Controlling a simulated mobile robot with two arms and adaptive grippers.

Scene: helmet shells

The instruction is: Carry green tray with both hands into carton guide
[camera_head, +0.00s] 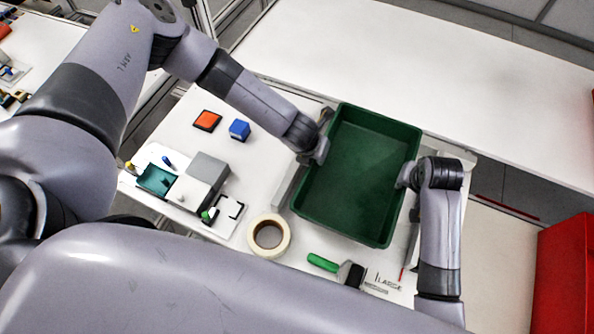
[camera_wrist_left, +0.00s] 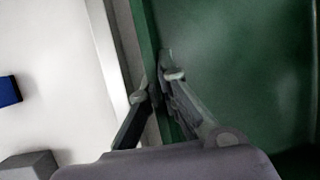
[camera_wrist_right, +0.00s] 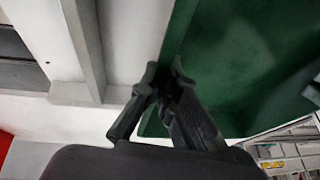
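The empty green tray (camera_head: 357,175) is right of the middle in the head view, between my two grippers. My left gripper (camera_head: 322,137) is shut on its left wall; in the left wrist view the fingers (camera_wrist_left: 157,88) straddle that wall. My right gripper (camera_head: 404,180) is shut on the right wall, and the right wrist view shows its fingers (camera_wrist_right: 165,78) on either side. Pale carton guide rails show beside the tray, one at left (camera_head: 288,186) and one in the right wrist view (camera_wrist_right: 84,45). The tray hides the space between them. I cannot tell whether it touches the surface below.
A tape roll (camera_head: 268,236), a green-handled brush (camera_head: 338,268) and a grey box (camera_head: 208,170) are near the tray's left and front. A blue cube (camera_head: 239,129) and an orange square (camera_head: 207,121) lie farther left. A white table (camera_head: 400,60) behind is clear. A red cabinet (camera_head: 568,275) stands right.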

